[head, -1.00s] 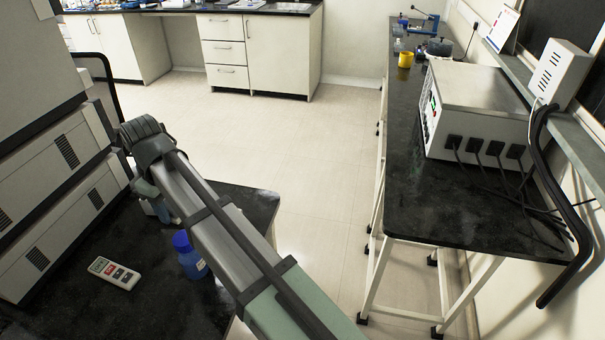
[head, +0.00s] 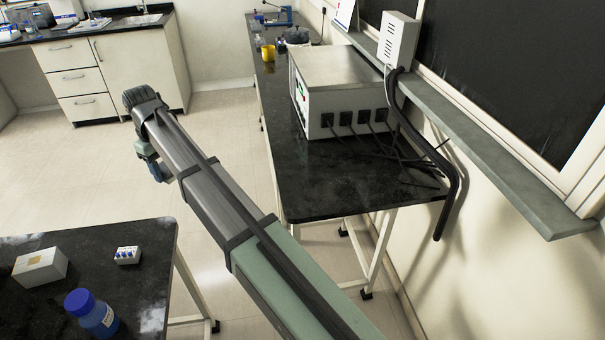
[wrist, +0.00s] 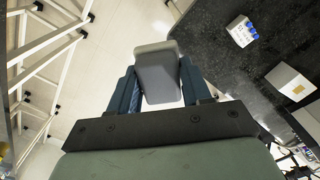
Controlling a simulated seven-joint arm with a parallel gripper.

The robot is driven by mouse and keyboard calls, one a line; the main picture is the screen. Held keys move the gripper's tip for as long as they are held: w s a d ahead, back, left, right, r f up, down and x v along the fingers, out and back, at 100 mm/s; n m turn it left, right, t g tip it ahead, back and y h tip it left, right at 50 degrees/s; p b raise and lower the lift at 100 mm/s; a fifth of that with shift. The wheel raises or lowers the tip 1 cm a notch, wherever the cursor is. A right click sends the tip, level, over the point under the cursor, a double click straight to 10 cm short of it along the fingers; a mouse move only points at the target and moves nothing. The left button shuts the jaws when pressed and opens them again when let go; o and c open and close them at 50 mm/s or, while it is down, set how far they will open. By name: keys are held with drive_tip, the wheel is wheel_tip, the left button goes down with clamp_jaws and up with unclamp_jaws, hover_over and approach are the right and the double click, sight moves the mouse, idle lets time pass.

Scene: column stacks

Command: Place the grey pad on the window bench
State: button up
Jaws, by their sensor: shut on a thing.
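The grey pad (wrist: 158,75) shows in the wrist view between the two blue fingers of my gripper (wrist: 160,88). My gripper is shut on it, and the pad hangs over pale floor, beside the edge of a dark table. In the head view my gripper (head: 152,165) is partly seen below the end of my arm, and I cannot make out the pad there. The window bench (head: 330,185) has a black top and stands to the right of my gripper, below the window. Its near end is mostly bare, with cables across its right part.
On the bench stand a metal instrument box (head: 340,85) with black plugs and a yellow cup (head: 267,52). A black hose (head: 450,185) hangs by its right edge. A dark table (head: 150,240) at lower left holds a blue-capped bottle (head: 95,315), a white box (head: 40,267) and a small vial rack (head: 127,255).

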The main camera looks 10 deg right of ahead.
drive_tip(key=w+d+m, duration=0.3)
drive_tip(key=w+d, duration=0.7)
drive_tip(key=d, duration=0.3)
drive_tip(key=m, duration=0.7)
hover_over(331, 155)
wheel_tip(331, 155, down, 4)
drive_tip(key=shift+s+a+f, duration=0.1)
drive_tip(key=shift+s+f, duration=0.05)
drive_tip(key=shift+f, duration=5.45)
drive_tip(key=shift+f, duration=0.15)
drive_tip(key=o, duration=1.1)
drive_tip(key=shift+c, duration=0.2)
